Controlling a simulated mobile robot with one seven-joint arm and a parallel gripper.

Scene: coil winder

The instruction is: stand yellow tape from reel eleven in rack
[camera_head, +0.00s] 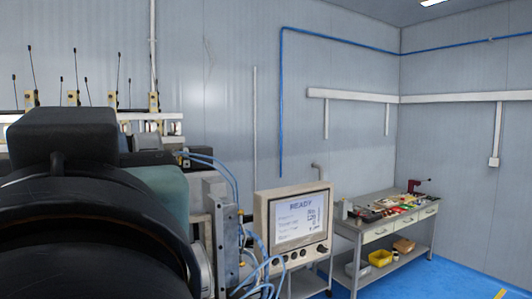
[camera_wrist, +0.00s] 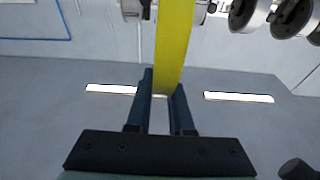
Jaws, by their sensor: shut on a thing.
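My gripper (camera_wrist: 164,88) is shut on the yellow tape (camera_wrist: 174,45) in the wrist view. The tape shows as a broad flat yellow strip between the two dark fingers, running up past the picture's top edge, so its far end is out of view. Dark round reels with light rims, a nearer one (camera_wrist: 247,13) and another (camera_wrist: 294,16), hang at the top right, apart from the fingers. I cannot read any reel number. In the head view neither the tape nor my fingers show, and I cannot make out the rack.
In the head view, my dark arm fills the lower left, hiding much of the machine. A screen (camera_head: 297,221) reading READY stands right of it. A workbench (camera_head: 342,222) with tools and bins is farther right. Blue floor (camera_head: 440,275) is clear in front.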

